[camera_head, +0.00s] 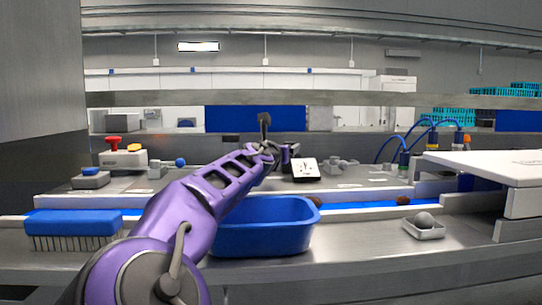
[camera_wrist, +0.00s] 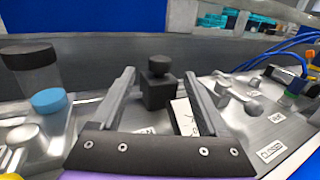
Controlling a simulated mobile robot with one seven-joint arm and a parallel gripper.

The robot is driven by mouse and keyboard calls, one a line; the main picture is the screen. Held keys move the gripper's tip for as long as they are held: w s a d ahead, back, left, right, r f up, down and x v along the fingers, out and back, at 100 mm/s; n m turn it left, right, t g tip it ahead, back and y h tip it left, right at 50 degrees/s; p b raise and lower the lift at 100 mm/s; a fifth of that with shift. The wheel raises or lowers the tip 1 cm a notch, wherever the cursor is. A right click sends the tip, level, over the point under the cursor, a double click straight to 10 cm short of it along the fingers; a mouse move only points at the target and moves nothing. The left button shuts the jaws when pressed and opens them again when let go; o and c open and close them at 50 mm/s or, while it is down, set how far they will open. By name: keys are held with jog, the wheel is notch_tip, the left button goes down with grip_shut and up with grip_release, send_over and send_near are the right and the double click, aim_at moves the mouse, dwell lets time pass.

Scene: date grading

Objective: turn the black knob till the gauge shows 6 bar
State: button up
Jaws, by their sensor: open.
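The black knob (camera_wrist: 158,66) sits on top of a dark block in the wrist view, upright and roughly centred. My gripper (camera_wrist: 160,76) is open, with one finger to each side of the knob and block in the picture. I see a gap on both sides and cannot tell the depth between fingertips and knob. The gauge (camera_head: 304,168) has a white face and dark frame, just right of my gripper (camera_head: 289,151) in the head view. Its reading is too small to tell. In the wrist view, the right finger partly covers the white gauge face (camera_wrist: 183,117).
A blue tub (camera_head: 262,240) and a blue brush (camera_head: 74,224) stand in front on the steel bench. Metal fittings (camera_wrist: 240,96) and blue hoses (camera_wrist: 285,45) lie right of the knob. A small tray (camera_head: 424,232) is at right.

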jog(key=v, duration=1.1)
jog(key=shift+s, duration=0.2)
